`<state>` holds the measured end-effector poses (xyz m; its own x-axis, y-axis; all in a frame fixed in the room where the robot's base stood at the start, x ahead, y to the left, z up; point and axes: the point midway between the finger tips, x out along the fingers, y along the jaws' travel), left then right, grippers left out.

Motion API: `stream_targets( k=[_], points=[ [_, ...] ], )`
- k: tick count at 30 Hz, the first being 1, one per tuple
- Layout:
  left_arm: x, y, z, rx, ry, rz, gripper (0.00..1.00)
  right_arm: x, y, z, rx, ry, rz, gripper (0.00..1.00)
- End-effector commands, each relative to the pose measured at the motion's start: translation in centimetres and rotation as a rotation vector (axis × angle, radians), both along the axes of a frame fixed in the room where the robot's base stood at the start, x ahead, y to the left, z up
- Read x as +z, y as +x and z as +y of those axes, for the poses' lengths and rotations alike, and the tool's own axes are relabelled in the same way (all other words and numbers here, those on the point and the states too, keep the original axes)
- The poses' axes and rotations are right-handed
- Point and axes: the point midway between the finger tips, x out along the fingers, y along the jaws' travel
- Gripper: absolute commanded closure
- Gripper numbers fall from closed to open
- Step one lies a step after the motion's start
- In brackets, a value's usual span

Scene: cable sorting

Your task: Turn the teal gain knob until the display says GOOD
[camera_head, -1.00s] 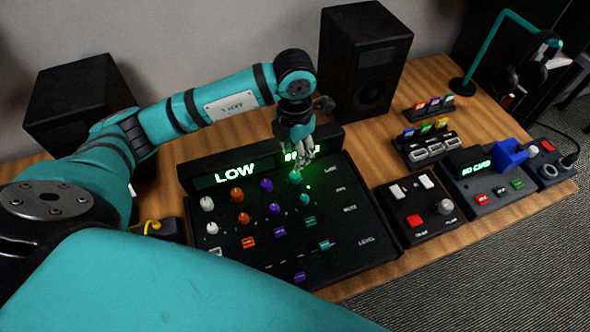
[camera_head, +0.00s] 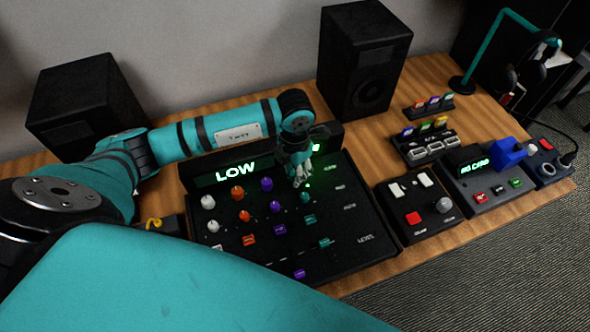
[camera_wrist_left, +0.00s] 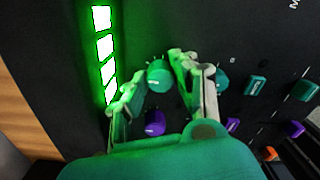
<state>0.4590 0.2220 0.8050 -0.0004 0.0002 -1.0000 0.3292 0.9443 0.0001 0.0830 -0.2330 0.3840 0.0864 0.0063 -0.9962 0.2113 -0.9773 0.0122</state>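The display (camera_head: 229,175) on the black mixer reads LOW in green; its right part is partly hidden by my left arm. My left gripper (camera_head: 298,176) points down over the top row's right end and hides the teal gain knob in the head view. In the left wrist view, the round teal gain knob (camera_wrist_left: 159,74) sits between the two fingertips of my left gripper (camera_wrist_left: 159,71). The fingers are spread, one on each side of the knob, close to it; I cannot tell whether they touch it. My right gripper is not in view.
Another teal knob (camera_wrist_left: 221,80) lies just beyond the right finger, and a purple knob (camera_wrist_left: 155,122) is near the left finger. A black speaker (camera_head: 362,62) stands behind the mixer. A button box (camera_head: 414,216) stands to its right.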

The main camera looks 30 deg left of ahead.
Motion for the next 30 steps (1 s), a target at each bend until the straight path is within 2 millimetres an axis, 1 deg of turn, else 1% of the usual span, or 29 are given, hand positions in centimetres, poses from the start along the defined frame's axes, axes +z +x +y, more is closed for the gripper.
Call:
stream_targets(
  k=[1, 4, 8, 13, 17, 21, 28, 29, 30],
  points=[
    [0.0, 0.0, 0.0, 0.000, 0.000, 0.000, 0.87, 0.0, 0.0, -0.1, 0.001, -0.001, 0.000, 0.54],
    [0.0, 0.0, 0.0, 0.000, 0.000, -0.001, 1.00, 0.0, 0.0, -0.3, 0.002, -0.003, -0.001, 0.54],
    [-0.1, 0.1, 0.0, -0.021, 0.000, -0.002, 1.00, -0.4, 0.1, -0.4, 0.003, -0.005, -0.002, 0.54],
    [-0.6, 0.2, 0.1, -0.219, 0.001, -0.006, 1.00, -2.9, 0.2, -0.5, 0.003, -0.006, -0.003, 0.54],
    [-0.4, 0.2, 0.0, -0.362, 0.001, -0.005, 1.00, -4.1, 0.4, -0.5, 0.003, -0.006, -0.005, 0.54],
    [0.0, 0.1, 0.0, -0.422, 0.000, -0.002, 1.00, -4.3, 0.4, -0.5, 0.004, -0.005, -0.006, 0.54],
    [0.1, 0.1, 0.0, -0.421, -0.001, -0.002, 1.00, -4.1, 0.4, -0.5, 0.004, -0.005, -0.006, 0.54],
    [0.1, 0.1, 0.0, -0.421, -0.001, -0.002, 0.69, -4.1, 0.4, -0.4, 0.003, -0.005, -0.006, 0.54],
    [0.1, 0.0, 0.0, -0.421, -0.001, -0.002, 0.64, -4.1, 0.4, -0.4, 0.003, -0.005, -0.006, 0.54]
  ],
)
